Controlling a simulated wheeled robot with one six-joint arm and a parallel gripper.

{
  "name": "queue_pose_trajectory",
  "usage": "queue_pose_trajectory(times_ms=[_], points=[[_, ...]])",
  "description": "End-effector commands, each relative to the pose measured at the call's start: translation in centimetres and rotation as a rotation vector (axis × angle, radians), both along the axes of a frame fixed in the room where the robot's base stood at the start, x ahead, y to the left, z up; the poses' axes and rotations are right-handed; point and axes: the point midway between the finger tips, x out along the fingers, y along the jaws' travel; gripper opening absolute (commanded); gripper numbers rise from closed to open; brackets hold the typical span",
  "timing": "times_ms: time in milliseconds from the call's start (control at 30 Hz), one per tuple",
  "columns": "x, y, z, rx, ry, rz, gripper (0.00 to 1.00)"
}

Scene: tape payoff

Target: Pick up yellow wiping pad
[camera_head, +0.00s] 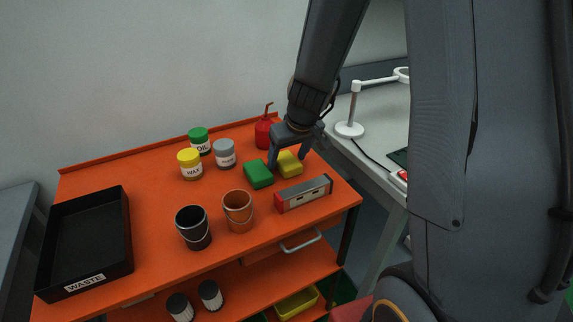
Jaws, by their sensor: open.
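A yellow wiping pad (290,164) lies on the orange cart top near its right end. My gripper (288,168) is open and is over the pad, its two fingers pointing down on the left and right of it. The fingertips appear close to the pad's level, but I cannot tell whether they touch it. A green pad (258,174) lies just left of the yellow one, close by the left finger.
A red-ended grey block (303,194) lies in front of the pads. A red bottle (263,134) stands behind. Jars (190,163) and two buckets (238,211) stand to the left. A black waste tray (88,240) is at far left on the orange cart (150,182).

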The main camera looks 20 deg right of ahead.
Motion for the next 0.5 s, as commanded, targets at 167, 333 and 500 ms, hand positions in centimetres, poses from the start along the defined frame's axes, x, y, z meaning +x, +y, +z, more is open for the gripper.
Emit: queue_pose_trajectory(times_ms=[167,333,500], points=[[0.42,-0.01,-1.02,-0.001,0.0,-0.001,0.67],[0.42,-0.05,-0.96,0.0,-0.001,-0.001,0.67],[0.41,-0.07,-0.96,0.0,0.0,-0.002,0.42]])
